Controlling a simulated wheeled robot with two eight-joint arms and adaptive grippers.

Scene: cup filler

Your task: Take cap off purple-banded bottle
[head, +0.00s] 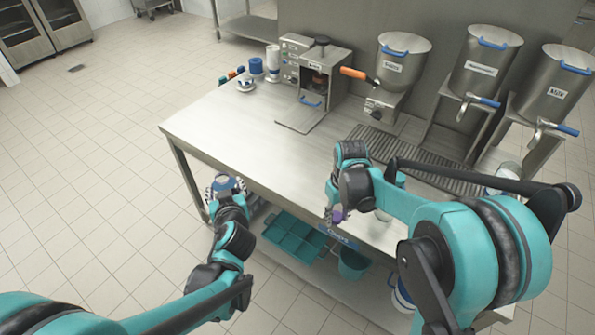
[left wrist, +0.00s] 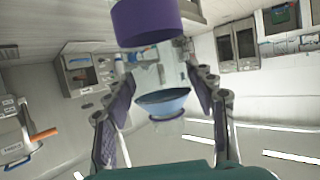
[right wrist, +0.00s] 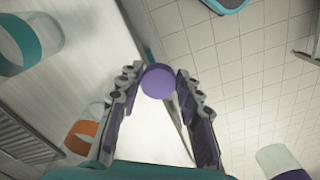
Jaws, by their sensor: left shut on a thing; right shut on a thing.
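My right gripper (head: 338,212) is shut on a round purple cap (right wrist: 158,81), held between its fingertips near the table's front edge. The cap also shows as a small purple spot in the head view (head: 337,216). My left gripper (head: 226,190) is shut on a clear bottle, left of and apart from the cap. In the left wrist view the bottle's wide purple band (left wrist: 147,22) is at the top, and a bluish bowl-shaped part (left wrist: 163,102) shows between the fingers. A pale bottle end (right wrist: 278,160) with purple shows at the right wrist view's lower right. Its mouth is not clearly visible.
The steel table (head: 235,130) has a clear left half. A dispensing machine (head: 315,85) and several steel hoppers (head: 400,65) stand along its back. A teal tray (head: 295,240) and a bucket (head: 353,263) are on the lower shelf. Teal-banded (right wrist: 18,45) and orange-banded (right wrist: 88,135) containers stand near the right gripper.

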